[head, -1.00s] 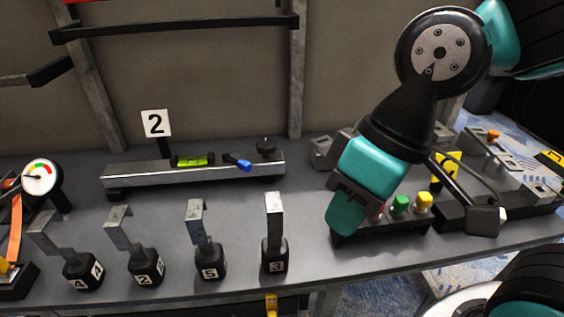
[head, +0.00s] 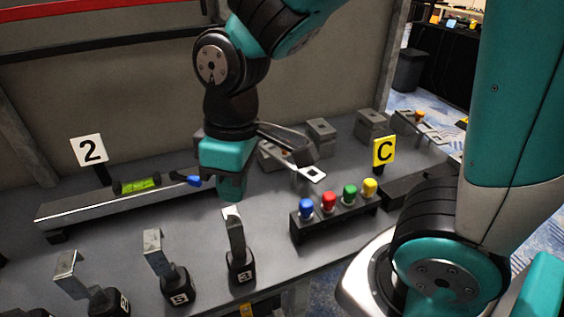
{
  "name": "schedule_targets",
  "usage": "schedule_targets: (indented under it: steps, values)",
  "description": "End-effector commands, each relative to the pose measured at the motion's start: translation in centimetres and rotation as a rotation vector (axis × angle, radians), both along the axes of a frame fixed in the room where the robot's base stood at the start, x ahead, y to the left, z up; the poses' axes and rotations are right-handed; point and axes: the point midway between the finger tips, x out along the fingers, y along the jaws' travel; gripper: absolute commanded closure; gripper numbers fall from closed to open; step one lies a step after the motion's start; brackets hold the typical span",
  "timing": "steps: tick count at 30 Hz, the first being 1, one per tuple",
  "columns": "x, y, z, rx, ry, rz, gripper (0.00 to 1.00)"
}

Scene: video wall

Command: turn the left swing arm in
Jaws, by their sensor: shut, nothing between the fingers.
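No part is plainly a swing arm, and I cannot tell which thing is the left one. A black horizontal bar (head: 110,44) crosses the back panel at the upper left, and a red bar (head: 75,10) runs above it. My gripper (head: 232,190) is shut and empty. It points down over the bench, just right of the blue-tipped end of the level rail and behind block 3. It appears apart from the back bars, well below and to the right of them. My own arm hides part of the back panel.
The grey bench holds the rail (head: 110,203) with sign 2 (head: 89,150), several upright metal brackets on black blocks, including block 3 (head: 240,262), and a button box (head: 330,222). Sign C (head: 384,150) and grey blocks stand at the right.

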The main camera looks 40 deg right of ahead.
Motion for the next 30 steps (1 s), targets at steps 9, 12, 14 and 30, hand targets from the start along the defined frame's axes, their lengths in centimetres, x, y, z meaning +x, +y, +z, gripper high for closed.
schedule_targets:
  steps: [9,12,14,30]
  values:
    - [10.7,-3.8,-6.0,-0.543,0.089,0.377,1.00]
    - [12.3,-5.1,-8.1,-0.716,0.149,0.515,1.00]
    - [13.0,-5.8,-9.1,-0.811,0.187,0.593,1.00]
    - [13.6,-8.0,-11.9,-1.125,0.351,0.840,1.00]
